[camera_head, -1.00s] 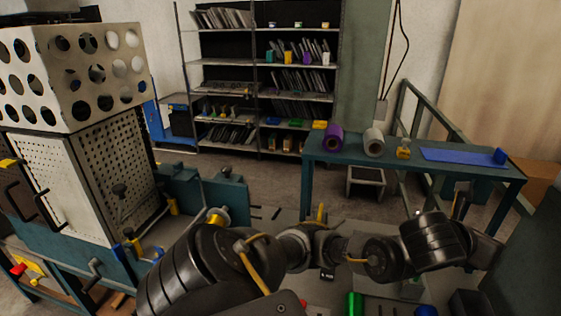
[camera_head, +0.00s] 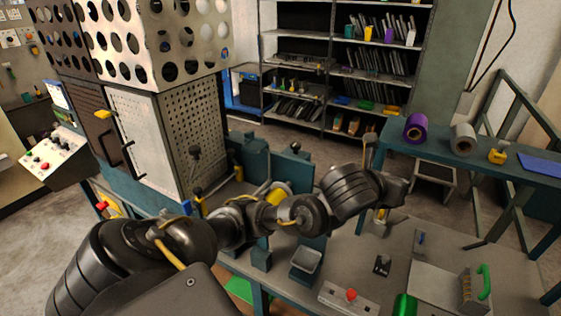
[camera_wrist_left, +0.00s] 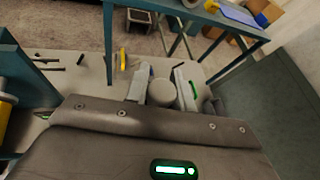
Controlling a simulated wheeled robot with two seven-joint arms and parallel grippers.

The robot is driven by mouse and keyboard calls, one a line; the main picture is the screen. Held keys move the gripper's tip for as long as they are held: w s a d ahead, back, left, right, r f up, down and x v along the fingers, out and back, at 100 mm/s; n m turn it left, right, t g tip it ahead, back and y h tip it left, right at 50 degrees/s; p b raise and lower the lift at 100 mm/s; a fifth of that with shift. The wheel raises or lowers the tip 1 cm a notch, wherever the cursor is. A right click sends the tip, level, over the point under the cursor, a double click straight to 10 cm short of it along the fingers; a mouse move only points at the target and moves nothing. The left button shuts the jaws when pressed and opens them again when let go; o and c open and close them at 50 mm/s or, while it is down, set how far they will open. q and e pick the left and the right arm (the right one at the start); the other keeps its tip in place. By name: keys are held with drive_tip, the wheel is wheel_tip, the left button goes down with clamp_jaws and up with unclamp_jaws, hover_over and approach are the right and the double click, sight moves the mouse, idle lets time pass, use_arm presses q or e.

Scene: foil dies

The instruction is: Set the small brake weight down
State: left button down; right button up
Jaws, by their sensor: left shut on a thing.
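The small brake weight appears to be the round pale grey piece (camera_wrist_left: 161,92) in the left wrist view. My left gripper (camera_wrist_left: 162,84) has one finger on each side of it and is shut on it. The weight's underside is hidden by the gripper body, so I cannot tell whether it touches anything. In the head view my left arm reaches across from the left, with its dark hand (camera_head: 388,188) over the far part of the grey bench (camera_head: 335,262). The weight is not clear there. My right gripper is not in view.
On the bench are a small grey tray (camera_head: 306,260), a plate with a red knob (camera_head: 350,294), a green handle (camera_head: 485,281) and a green cylinder (camera_head: 404,305). A perforated machine cabinet (camera_head: 190,135) stands left. A teal table (camera_head: 400,152) with rolls (camera_head: 416,128) stands behind.

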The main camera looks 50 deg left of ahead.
use_arm(q)
drive_tip(key=shift+s+a, duration=0.1)
drive_tip(key=shift+a, duration=0.1)
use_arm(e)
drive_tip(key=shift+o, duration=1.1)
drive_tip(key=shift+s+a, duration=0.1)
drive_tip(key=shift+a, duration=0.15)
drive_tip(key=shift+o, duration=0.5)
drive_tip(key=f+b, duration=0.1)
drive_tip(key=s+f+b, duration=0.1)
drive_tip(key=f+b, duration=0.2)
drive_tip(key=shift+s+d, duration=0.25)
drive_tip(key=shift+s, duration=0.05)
use_arm(q)
drive_tip(key=s+a+f+b, duration=0.1)
drive_tip(key=s+f+b, duration=0.2)
drive_tip(key=f, duration=0.8)
drive_tip(key=s+a+f+m+h+b, duration=0.1)
drive_tip(key=s+f, duration=0.4)
drive_tip(key=f, duration=0.7)
drive_tip(key=shift+s+a+b, duration=0.3)
drive_tip(key=shift+a+b, duration=0.25)
drive_tip(key=shift+b, duration=0.8)
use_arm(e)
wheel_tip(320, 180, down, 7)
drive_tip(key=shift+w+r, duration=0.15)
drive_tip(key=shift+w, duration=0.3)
